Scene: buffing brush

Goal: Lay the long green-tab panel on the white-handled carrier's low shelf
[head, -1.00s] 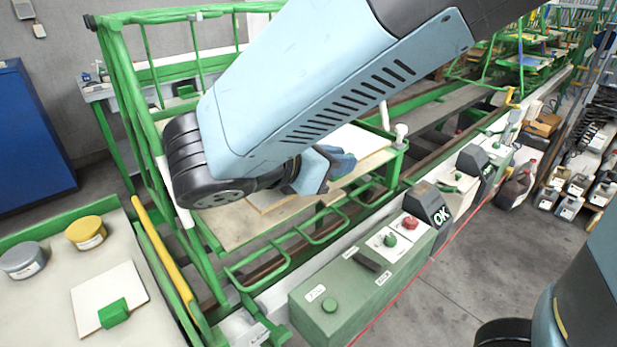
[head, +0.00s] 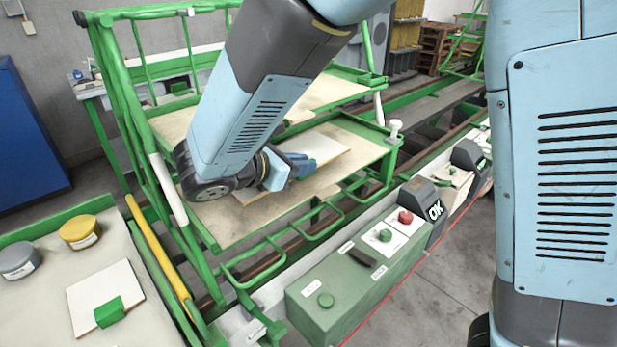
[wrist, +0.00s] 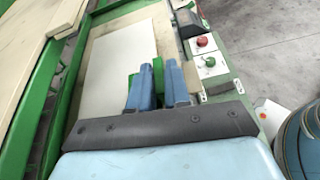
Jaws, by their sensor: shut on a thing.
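The long white panel (head: 322,148) is in my gripper (head: 300,166), over the low shelf (head: 225,222) of the green carrier with white handle sleeves (head: 168,190). The panel looks roughly level with the shelf; I cannot tell whether it fully rests on it. In the wrist view the panel (wrist: 115,62) stretches ahead and left of my gripper (wrist: 158,82). Its green tab (wrist: 158,72) shows between the blue fingers, which are shut on it. My wrist hides part of the panel and shelf in the head view.
An upper shelf (head: 325,92) sits above and behind the low one. Green rail loops (head: 320,222) line the shelf's front. A control box (head: 345,290) with buttons stands in front. A side table (head: 50,300) holds a smaller green-tab panel (head: 95,290) and two round tins.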

